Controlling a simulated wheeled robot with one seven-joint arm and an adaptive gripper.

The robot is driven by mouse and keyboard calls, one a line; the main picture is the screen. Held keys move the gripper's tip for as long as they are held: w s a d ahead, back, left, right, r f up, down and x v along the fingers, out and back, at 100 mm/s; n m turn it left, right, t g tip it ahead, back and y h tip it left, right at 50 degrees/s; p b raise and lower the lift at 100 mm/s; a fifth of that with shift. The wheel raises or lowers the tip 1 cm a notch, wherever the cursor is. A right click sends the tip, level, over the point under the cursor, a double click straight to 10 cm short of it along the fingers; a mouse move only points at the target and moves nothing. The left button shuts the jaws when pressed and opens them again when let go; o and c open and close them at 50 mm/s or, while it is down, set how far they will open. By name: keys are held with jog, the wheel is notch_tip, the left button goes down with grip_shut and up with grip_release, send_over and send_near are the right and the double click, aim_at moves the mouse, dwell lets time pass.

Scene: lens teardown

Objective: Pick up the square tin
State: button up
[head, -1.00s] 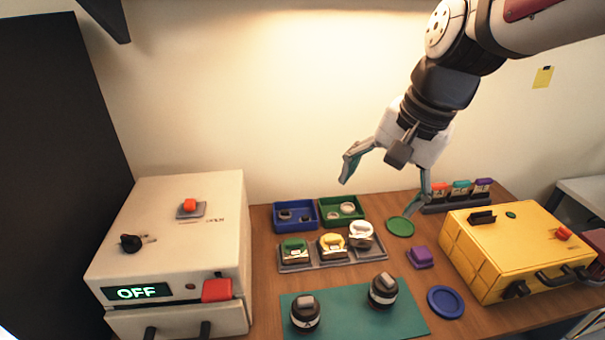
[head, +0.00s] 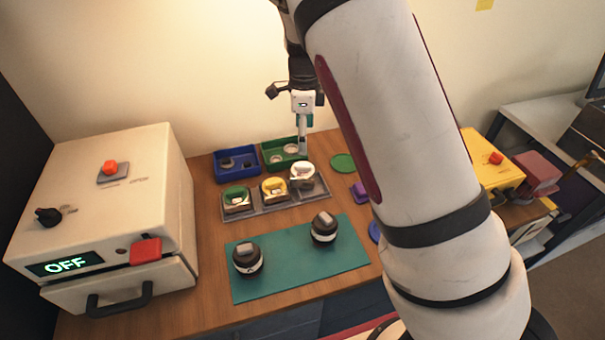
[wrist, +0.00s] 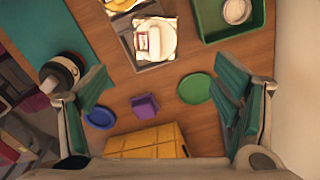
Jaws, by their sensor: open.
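The small purple square tin (head: 359,192) lies on the wooden table, right of the grey tray and close to my forearm in the head view, which covers part of its surroundings. In the wrist view the purple tin (wrist: 145,105) lies between my two spread fingers, below them on the table and apart from them. My gripper (head: 303,138) is open and empty, pointing down above the table near the green bin in the head view. Its teal-padded fingers also show in the wrist view (wrist: 160,92).
A green round dish (wrist: 195,88) and a blue round dish (wrist: 100,117) flank the tin. A yellow case (wrist: 150,140) stands nearby. The grey tray (head: 285,205) holds several lens pieces. A teal mat (head: 290,262) bears two dark lenses. A green bin (wrist: 258,18) stands at the back.

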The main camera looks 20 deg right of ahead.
aim_at(303, 165)
notch_tip(303, 165, down, 8)
jog(key=shift+r, duration=0.25)
jog(key=shift+s+a+f+p, duration=0.15)
jog(key=shift+f+p, duration=0.3)
jog(key=shift+f, duration=0.9)
jog(key=shift+s+a+f+p, duration=0.15)
jog(key=shift+f+p, duration=0.25)
jog(key=shift+f, duration=0.9)
jog(key=shift+d, duration=0.1)
jog(key=shift+c, duration=0.6)
jog(key=c, duration=1.2)
jog(key=shift+r, duration=0.1)
